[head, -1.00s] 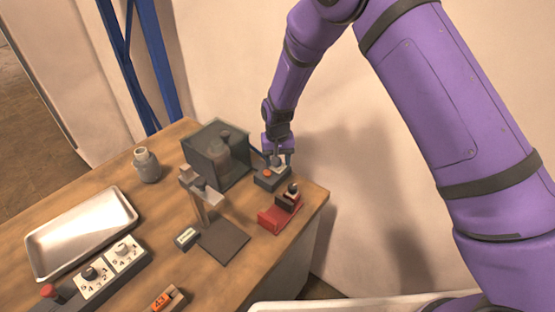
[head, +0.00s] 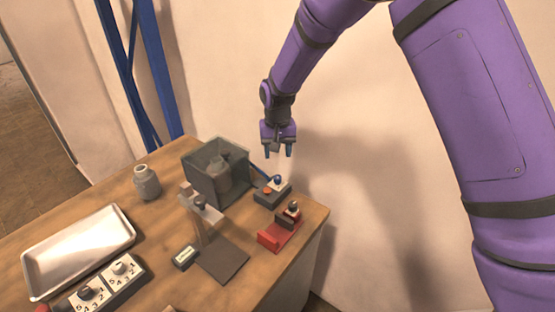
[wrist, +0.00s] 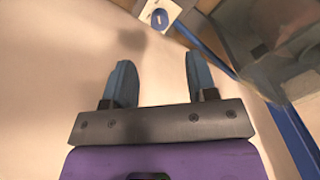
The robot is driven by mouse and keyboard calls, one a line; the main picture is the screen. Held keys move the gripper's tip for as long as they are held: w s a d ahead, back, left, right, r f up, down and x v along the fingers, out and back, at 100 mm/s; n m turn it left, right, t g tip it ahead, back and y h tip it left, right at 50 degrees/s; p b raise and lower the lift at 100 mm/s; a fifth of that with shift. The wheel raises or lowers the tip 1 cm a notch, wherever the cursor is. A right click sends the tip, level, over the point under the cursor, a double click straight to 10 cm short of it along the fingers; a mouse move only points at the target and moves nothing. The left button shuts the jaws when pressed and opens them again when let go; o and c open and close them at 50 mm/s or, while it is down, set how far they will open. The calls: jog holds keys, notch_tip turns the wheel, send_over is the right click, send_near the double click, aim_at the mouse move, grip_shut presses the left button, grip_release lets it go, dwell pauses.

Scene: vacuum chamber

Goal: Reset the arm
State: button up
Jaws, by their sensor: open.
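My purple arm (head: 315,40) reaches down from the top of the head view. My gripper (head: 279,153) is open and empty, in the air above the far right corner of the table. Its two blue fingers stand apart with nothing between them in the wrist view (wrist: 157,80). In the wrist view, part of this box (wrist: 163,12) shows at the top edge, apart from the fingers.
A glass chamber (head: 205,178) with a jar inside stands left of the box. A red block device (head: 272,238), a stand with a dark base plate (head: 222,262), a grey jar (head: 147,184), a metal tray (head: 75,250) and a dial panel (head: 127,283) share the wooden table. A wall is behind.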

jog(key=shift+r, duration=0.1)
jog(key=s+d+r+t+y, duration=0.1)
jog(key=s+d+r, duration=0.4)
jog(key=d+r, duration=0.55)
jog(key=s+d+r+t, duration=0.1)
jog(key=s+d+r, duration=0.5)
jog(key=r, duration=0.7)
jog(key=s+d+r+t, duration=0.1)
jog(key=s+d+r, duration=0.1)
jog(key=s+d, duration=0.2)
jog(key=s+d+r+t, duration=0.1)
jog(key=s+d, duration=0.3)
jog(key=s, duration=0.7)
jog(key=s+d+r+m+t+h, duration=0.1)
jog(key=s+d, duration=0.3)
jog(key=s, duration=0.4)
jog(key=shift+s+d+r, duration=0.25)
jog(key=shift+d+r, duration=0.1)
jog(key=shift+r, duration=0.45)
